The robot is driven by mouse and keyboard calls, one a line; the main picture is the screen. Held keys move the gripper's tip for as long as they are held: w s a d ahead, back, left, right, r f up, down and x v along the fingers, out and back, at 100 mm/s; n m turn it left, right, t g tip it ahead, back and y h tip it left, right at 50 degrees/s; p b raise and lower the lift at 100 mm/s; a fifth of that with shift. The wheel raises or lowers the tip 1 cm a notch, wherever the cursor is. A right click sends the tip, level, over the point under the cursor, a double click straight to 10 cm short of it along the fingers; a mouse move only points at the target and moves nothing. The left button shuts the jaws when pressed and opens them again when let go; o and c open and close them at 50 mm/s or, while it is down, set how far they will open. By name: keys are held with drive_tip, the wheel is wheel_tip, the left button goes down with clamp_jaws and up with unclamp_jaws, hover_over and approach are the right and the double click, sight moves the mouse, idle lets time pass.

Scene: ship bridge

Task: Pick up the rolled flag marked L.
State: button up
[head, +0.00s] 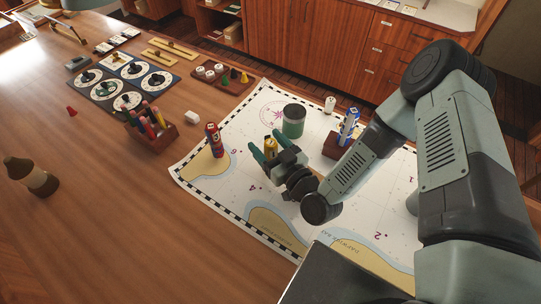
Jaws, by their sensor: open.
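Several rolled flags stand in view, but I cannot read a letter L on any of them. A yellow roll (270,147) is at my gripper (264,147), appearing between the two teal fingers, which are apart. Part of it is hidden by the gripper, and I cannot tell whether the fingers touch it. A red roll with a blue part (213,141) stands upright on the chart, left of my gripper. A blue and white roll (349,124) stands in a wooden block (331,148) to the right.
A green-banded jar (293,122) stands just behind my gripper. A white piece (330,105) is farther back. The chart (221,198) lies underneath. A wooden holder with coloured sticks (160,140), a dial panel (104,98) and a brown bottle-like object (42,182) are left.

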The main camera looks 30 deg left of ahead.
drive_tip(key=shift+w+a, duration=0.15)
drive_tip(key=shift+a, duration=0.2)
drive_tip(key=shift+c, duration=0.4)
drive_tip(key=c, duration=1)
drive_tip(key=shift+r, duration=0.1)
